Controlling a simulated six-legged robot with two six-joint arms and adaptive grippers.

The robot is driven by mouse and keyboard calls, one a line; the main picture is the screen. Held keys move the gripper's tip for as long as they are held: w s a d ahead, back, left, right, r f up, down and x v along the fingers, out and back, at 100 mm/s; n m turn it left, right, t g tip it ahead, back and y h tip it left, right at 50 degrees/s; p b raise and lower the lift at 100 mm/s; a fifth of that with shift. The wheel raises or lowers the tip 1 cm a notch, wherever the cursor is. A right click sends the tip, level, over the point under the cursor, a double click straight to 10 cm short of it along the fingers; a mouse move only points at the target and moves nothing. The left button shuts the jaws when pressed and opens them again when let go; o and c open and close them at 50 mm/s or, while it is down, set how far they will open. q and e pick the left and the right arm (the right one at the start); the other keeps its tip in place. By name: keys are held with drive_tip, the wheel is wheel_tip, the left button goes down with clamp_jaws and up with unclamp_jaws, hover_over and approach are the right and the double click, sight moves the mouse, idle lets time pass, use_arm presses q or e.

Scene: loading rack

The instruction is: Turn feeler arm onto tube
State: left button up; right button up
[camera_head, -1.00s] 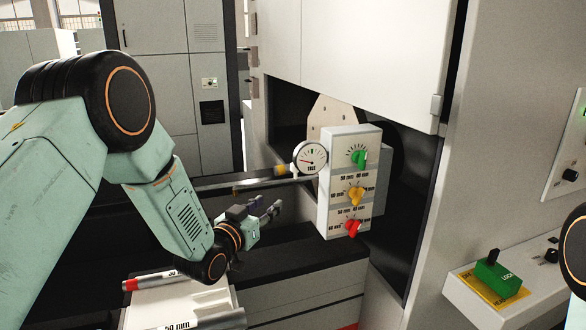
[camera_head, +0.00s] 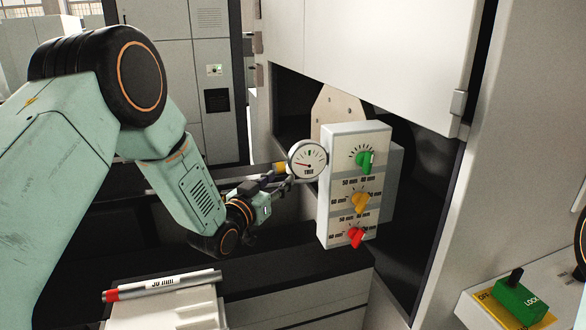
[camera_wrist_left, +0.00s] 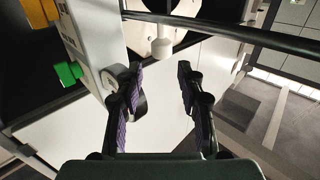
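A round white dial gauge (camera_head: 307,160) sits at the left edge of a white panel box (camera_head: 335,215). A long thin tube (camera_head: 220,184) runs left from behind the gauge; it also crosses the top of the left wrist view (camera_wrist_left: 225,29). A white stub (camera_wrist_left: 162,46) by the tube may be part of the feeler arm; I cannot tell. My left gripper (camera_head: 279,181) is just below and left of the gauge. In the left wrist view its fingers (camera_wrist_left: 158,78) are apart with nothing clearly between them. One fingertip is close to a round part (camera_wrist_left: 118,78) beside the box; contact is unclear.
The box carries green (camera_head: 365,161), yellow (camera_head: 359,202) and red (camera_head: 356,236) knobs. A red-ended rod marked 30 mm (camera_head: 160,285) lies on a white rack at lower left. A green lock switch (camera_head: 519,301) is at lower right. A machine wall bounds the right side.

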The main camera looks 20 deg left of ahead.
sight(290, 171)
use_arm(q)
drive_tip(key=w, duration=0.4)
drive_tip(key=shift+w+d+f, duration=0.15)
drive_tip(key=shift+w+d, duration=0.05)
drive_tip(key=shift+w, duration=0.05)
drive_tip(key=shift+w+d+p, duration=0.25)
drive_tip(key=shift+w+p, duration=0.1)
drive_tip(key=shift+w, duration=0.9)
drive_tip(key=shift+s+d, duration=0.15)
drive_tip(key=shift+d, duration=0.05)
drive_tip(key=c, duration=0.3)
drive_tip(key=shift+a, duration=0.1)
clamp_jaws()
